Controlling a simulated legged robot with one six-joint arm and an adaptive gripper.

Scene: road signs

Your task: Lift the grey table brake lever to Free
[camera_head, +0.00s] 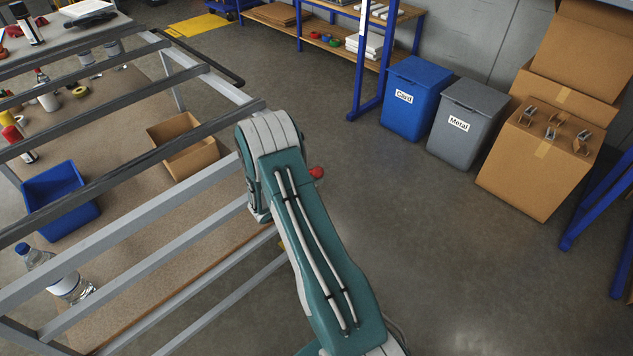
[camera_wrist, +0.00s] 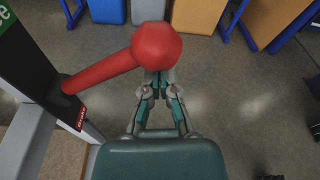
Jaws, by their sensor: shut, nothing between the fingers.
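The red brake lever (camera_wrist: 100,75) with its round knob (camera_wrist: 157,45) comes out of a dark plate (camera_wrist: 30,70) on the grey table frame in the wrist view. The plate bears a green label (camera_wrist: 10,28), partly cut off and ending in "e", and a small red label (camera_wrist: 82,125). The lever slants between them toward the knob. My gripper (camera_wrist: 159,84) is shut and empty, its tips partly hidden behind the knob; I cannot tell whether they touch it. In the head view the red knob (camera_head: 316,172) shows just right of my arm, which hides my gripper.
The grey-framed table (camera_head: 130,235) stands at left, with a blue bin (camera_head: 40,190), a cardboard box (camera_head: 195,160) and bottles under or behind its bars. Card (camera_head: 415,75) and Metal (camera_head: 470,100) bins and cartons (camera_head: 540,160) stand at back right. The floor between is clear.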

